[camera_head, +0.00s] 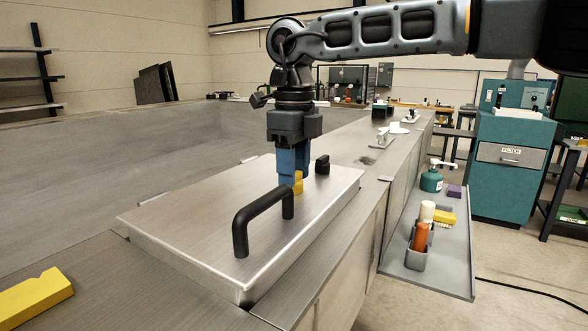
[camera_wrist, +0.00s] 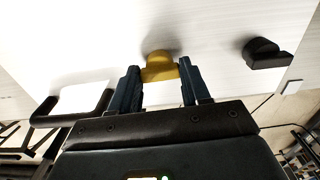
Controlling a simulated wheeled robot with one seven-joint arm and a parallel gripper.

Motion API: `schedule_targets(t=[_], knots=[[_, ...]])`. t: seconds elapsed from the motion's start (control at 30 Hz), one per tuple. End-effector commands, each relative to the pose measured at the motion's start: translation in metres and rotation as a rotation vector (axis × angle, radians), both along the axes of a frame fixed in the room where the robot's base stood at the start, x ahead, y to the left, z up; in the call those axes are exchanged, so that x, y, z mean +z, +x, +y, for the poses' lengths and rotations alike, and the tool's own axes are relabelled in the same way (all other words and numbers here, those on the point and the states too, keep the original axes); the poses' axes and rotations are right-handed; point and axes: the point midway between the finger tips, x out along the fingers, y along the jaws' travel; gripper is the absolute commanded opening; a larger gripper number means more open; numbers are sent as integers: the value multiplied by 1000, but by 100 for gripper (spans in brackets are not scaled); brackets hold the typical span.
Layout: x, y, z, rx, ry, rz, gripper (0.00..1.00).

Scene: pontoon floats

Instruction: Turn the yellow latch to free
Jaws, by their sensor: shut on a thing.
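The yellow latch (camera_head: 298,183) stands on a brushed metal hatch plate, just behind the black handle, and is partly hidden by my gripper in the head view. It also shows in the wrist view (camera_wrist: 158,66), between the two blue fingers. My gripper (camera_head: 291,172) points straight down over the plate, its fingers on either side of the latch and shut on it. In the wrist view my gripper (camera_wrist: 161,88) has one finger left and one right of the latch. The latch's exact angle is hard to tell.
A black knob (camera_head: 322,164) stands close behind the latch, to the right. The black handle (camera_head: 262,220) arches over the plate (camera_head: 190,222) in front. A side shelf (camera_head: 455,262) holds a teal bottle (camera_head: 431,181) and an orange bottle (camera_head: 420,236). A yellow block (camera_head: 35,297) lies front left.

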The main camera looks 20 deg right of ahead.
Motion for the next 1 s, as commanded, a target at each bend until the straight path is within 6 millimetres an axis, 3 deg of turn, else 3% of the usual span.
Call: schedule_targets(t=[0.63,0.67,0.9,1.0], knots=[[1,0,-1,-54,0,-1,16],[1,0,-1,-54,0,-1,48],[0,0,0,-52,0,0,71],[0,0,0,-52,0,0,72]])
